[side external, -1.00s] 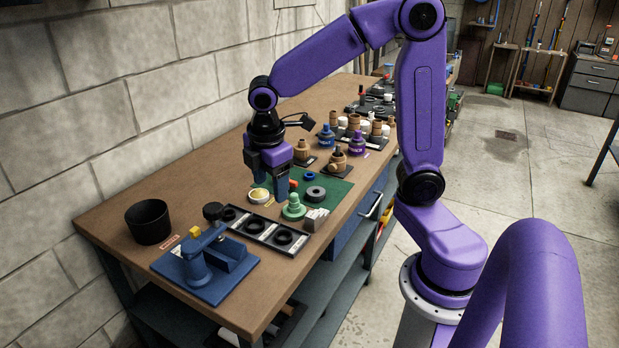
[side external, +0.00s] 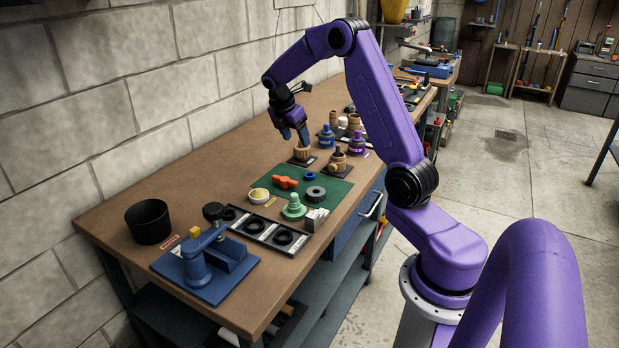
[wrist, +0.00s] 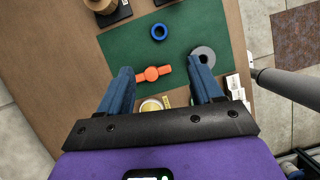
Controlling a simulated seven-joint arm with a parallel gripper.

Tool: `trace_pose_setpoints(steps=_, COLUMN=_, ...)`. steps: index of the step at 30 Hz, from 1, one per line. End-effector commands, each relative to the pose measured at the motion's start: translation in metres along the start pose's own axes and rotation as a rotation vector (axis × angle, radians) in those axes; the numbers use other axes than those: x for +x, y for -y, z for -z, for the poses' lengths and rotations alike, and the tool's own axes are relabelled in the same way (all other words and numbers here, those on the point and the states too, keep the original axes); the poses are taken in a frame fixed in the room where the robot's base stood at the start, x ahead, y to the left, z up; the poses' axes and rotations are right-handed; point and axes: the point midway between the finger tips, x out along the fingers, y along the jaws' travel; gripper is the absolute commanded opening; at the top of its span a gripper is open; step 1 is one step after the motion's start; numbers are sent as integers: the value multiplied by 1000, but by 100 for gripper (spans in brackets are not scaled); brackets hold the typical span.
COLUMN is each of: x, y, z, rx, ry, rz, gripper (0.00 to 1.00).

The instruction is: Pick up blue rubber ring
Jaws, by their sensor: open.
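The blue rubber ring (side external: 309,176) lies flat on the green mat (side external: 335,190), near its far edge. In the wrist view the ring (wrist: 159,31) is near the top, ahead of the fingertips and apart from them. My gripper (side external: 294,138) is open and empty above the bench, at the wooden fitting on the far side of the mat. In the wrist view its two blue fingers (wrist: 164,78) are spread wide, with an orange part between them in the picture.
An orange part (side external: 285,182) and a grey ring (side external: 316,193) lie on the mat. A wooden fitting (side external: 303,154) stands near my fingers, with several pump-like fittings beyond. A black tray (side external: 262,230) of rings, a green fitting (side external: 293,207) and a black bin (side external: 149,222) are nearer.

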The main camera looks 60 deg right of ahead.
Motion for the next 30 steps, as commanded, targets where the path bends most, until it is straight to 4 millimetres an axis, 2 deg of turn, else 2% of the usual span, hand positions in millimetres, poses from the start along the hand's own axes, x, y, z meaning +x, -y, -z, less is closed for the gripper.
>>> trace_pose_setpoints(steps=15, x=94, y=1, z=1, rx=1, ry=-2, rz=3, gripper=65)
trace_pose_setpoints(steps=25, x=118, y=0, z=0, rx=2, ry=-2, rz=1, gripper=65)
trace_pose_setpoints(steps=30, x=142, y=-1, z=-1, rx=1, ry=-3, rz=2, gripper=65)
